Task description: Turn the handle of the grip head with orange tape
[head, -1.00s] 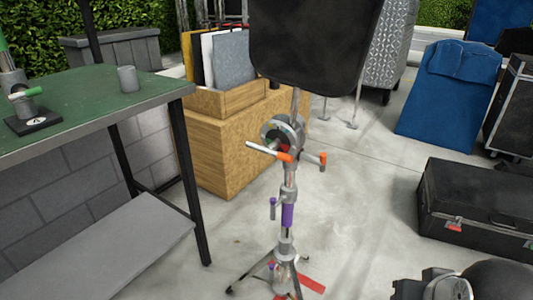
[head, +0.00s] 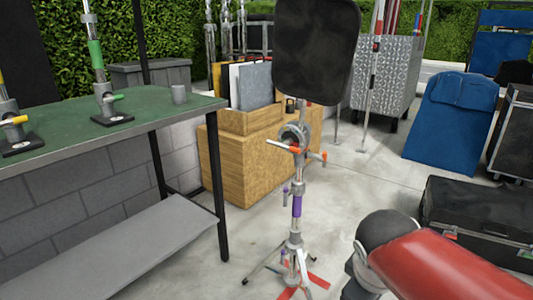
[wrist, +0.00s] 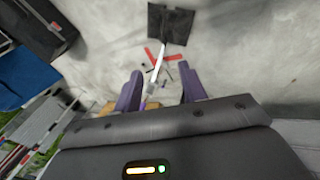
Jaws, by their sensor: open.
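The grip head with orange tape (head: 294,137) is a grey round metal clamp on an upright stand, under a black flag (head: 317,50). Its T-handle (head: 283,145) carries orange tape and points left; a second orange-tipped handle (head: 318,157) sticks out at the right. A purple-taped collar (head: 297,206) is lower on the same stand. In the wrist view, my gripper (wrist: 160,82) has two purple fingers spread apart with nothing clearly held. A pale pole (wrist: 158,66) shows beyond and between them; the taped handle cannot be made out there. My gripper is outside the head view.
A green-topped table (head: 150,115) with other taped grip heads stands at left. A wooden box (head: 230,165) is behind the stand. A black case (head: 475,215) and blue cover (head: 450,120) are at right. Red-marked stand legs (head: 317,280) spread on the floor.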

